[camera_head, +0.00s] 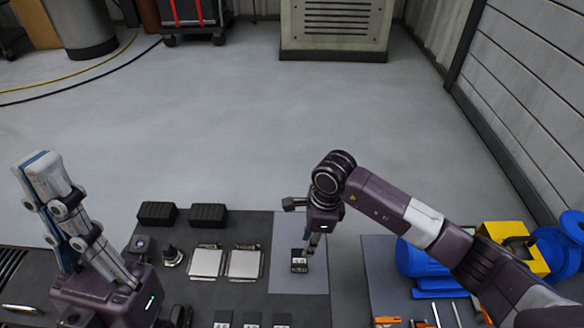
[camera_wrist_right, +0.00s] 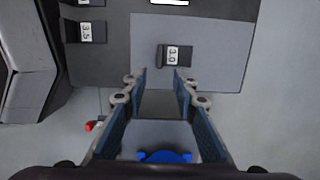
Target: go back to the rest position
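My left gripper (camera_head: 48,185) points up at the left of the head view, its fingers close together; I cannot tell if a gap is between them. My right gripper (camera_head: 312,243) points down over the grey mat (camera_head: 290,240) at the right end of the workbench. In the right wrist view its two fingers (camera_wrist_right: 163,95) are apart with nothing between them. A small dark block (camera_head: 299,262) labelled 3.0 lies on the mat just by the right fingertips. In the wrist view the block (camera_wrist_right: 175,55) is ahead of the fingertips, apart from them.
On the dark bench (camera_head: 150,220) lie two black blocks, two silver square plates (camera_head: 245,264) and several small dark blocks along the front. To the right, a second surface holds a blue and yellow machine part (camera_head: 420,262) and hand tools.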

